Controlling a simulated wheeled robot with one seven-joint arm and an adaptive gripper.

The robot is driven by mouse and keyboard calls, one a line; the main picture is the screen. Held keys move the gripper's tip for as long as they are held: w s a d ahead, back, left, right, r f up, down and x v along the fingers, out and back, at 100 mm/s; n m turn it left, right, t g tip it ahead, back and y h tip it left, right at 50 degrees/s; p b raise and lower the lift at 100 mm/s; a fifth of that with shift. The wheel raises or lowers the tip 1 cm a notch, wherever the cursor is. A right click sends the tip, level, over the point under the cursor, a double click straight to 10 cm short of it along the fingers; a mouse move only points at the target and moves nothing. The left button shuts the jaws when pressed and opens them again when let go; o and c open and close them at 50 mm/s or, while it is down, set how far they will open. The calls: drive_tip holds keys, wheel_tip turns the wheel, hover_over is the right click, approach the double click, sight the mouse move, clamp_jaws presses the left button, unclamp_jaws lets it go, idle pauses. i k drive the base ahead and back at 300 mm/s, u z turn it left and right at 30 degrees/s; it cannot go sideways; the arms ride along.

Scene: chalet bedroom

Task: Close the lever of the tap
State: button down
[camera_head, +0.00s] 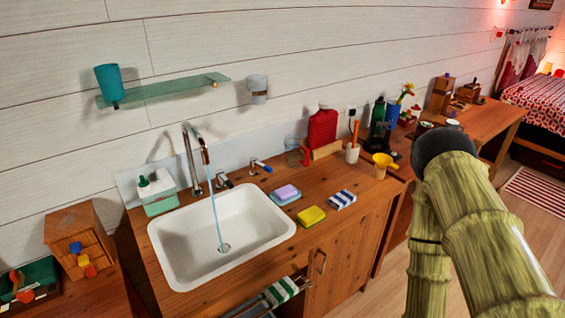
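The tap (191,160) stands behind the white sink (165,245), with its curved spout over the basin. A thin blue stream of water (216,215) runs from the spout to the drain. Two small handles are to the right of the spout base: one lever (225,180) close beside it, and another with a blue part (260,165) farther right. I cannot tell which one controls the stream. My arm fills the lower right of the view, well away from the tap, and my gripper is not visible.
On the wooden counter, right of the sink, lie a purple sponge (286,192), a yellow sponge (311,215) and a striped block (342,199). A soap box (158,191) stands left of the tap. A glass shelf (165,90) hangs above. A striped towel (280,292) hangs in front.

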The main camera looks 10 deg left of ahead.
sight(253, 161)
drive_tip(key=z, duration=1.65)
drive_tip(key=i, duration=0.95)
drive_tip(key=u, duration=2.6)
